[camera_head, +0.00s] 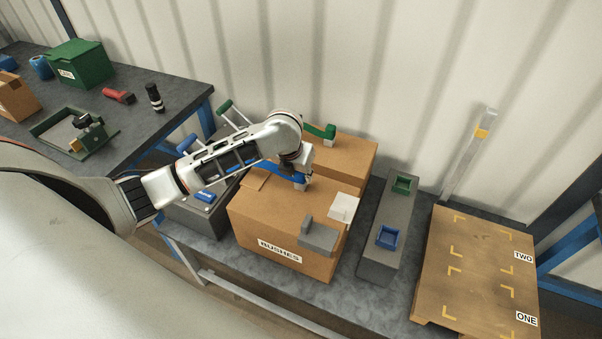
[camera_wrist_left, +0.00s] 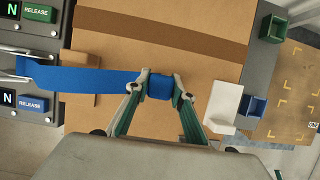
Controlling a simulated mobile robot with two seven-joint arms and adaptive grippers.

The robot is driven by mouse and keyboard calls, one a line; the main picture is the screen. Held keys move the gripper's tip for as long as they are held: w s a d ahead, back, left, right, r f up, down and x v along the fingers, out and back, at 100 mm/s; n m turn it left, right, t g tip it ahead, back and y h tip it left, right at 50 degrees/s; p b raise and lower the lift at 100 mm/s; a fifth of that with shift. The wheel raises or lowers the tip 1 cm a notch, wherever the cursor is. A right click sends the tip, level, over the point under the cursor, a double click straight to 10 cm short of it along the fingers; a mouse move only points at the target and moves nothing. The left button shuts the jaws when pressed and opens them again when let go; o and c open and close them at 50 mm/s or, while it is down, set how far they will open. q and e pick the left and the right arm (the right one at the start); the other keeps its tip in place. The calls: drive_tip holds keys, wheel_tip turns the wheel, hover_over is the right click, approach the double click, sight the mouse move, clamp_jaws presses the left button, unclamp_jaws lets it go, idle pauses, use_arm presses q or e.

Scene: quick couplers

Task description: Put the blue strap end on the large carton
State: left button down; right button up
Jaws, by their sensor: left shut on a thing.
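The large carton (camera_head: 258,211), labelled BUSHES, stands on the grey bench in the head view; its brown top with a darker tape band also shows in the wrist view (camera_wrist_left: 190,60). My left gripper (camera_wrist_left: 160,82) is over the carton's top, shut on the end of the blue strap (camera_wrist_left: 95,80). The strap runs left from the fingers to a metal lever unit beside the carton. In the head view the left gripper (camera_head: 301,183) and strap (camera_head: 288,172) are partly hidden by my arm. I cannot tell whether the strap end touches the carton.
A smaller carton (camera_head: 347,160) with a green strap (camera_head: 320,130) stands behind. A grey block with green and blue sockets (camera_head: 387,237) and a pallet (camera_head: 480,262) are right.

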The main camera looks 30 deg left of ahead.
use_arm(q)
drive_tip(key=shift+f, duration=0.15)
drive_tip(key=c, duration=1.7)
unclamp_jaws()
drive_tip(key=v, duration=1.2)
drive_tip(key=shift+r, duration=0.25)
